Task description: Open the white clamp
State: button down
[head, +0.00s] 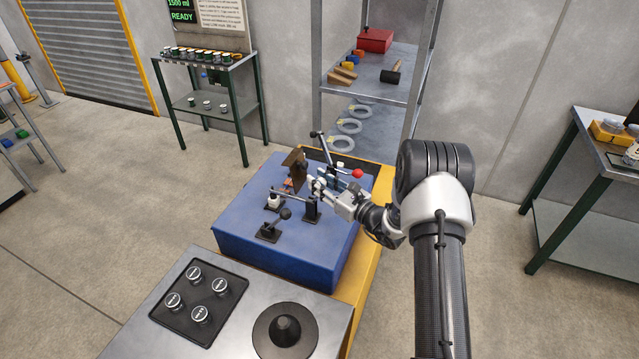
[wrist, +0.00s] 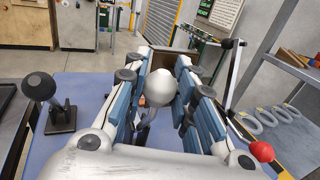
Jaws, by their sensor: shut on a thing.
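The white clamp's knob (wrist: 159,88) sits between the blue finger pads of my gripper (wrist: 160,75) in the wrist view. My gripper is shut on this knob. The clamp's shaft below the knob is mostly hidden by the fingers. In the head view my gripper (head: 318,186) is over the blue block, and the knob is hard to make out there. A dark upright clamp stand (head: 312,209) is just below the gripper, with a bar reaching left from it.
A black-knobbed clamp (head: 270,234) stands front left on the blue block (head: 243,240); its knob shows in the wrist view (wrist: 39,86). A red-knobbed lever (head: 357,173) is close right of my gripper. A brown plate (head: 295,168) stands behind. A grey shelf (head: 375,75) rises beyond.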

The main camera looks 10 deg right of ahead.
jog(key=shift+s+d+f, duration=0.2)
jog(key=shift+f, duration=0.1)
jog(key=shift+m+t, duration=0.4)
jog(key=shift+t, duration=0.3)
jog(key=s+d+f+b, duration=0.1)
jog(key=f+b, duration=0.1)
jog(key=b, duration=0.1)
jog(key=s+d+f+b, duration=0.1)
jog(key=d+f+b, duration=0.1)
jog(key=b, duration=0.2)
jog(key=s+d+f+b, duration=0.1)
jog(key=f+b, duration=0.1)
jog(key=b, duration=0.2)
jog(key=shift+s+d+f, duration=0.25)
jog(key=shift+d, duration=0.15)
jog(key=shift+d+f+m+t+y+b, duration=0.1)
jog(key=shift+f+m+t+y+b, duration=0.2)
jog(key=shift+f+t+b, duration=0.5)
jog(key=b, duration=0.1)
jog(key=m+t+b, duration=0.1)
jog(key=shift+s+f+y+b, duration=0.1)
jog(key=shift+f+y+b, duration=0.2)
jog(key=shift+b, duration=0.1)
jog(key=shift+r, duration=0.1)
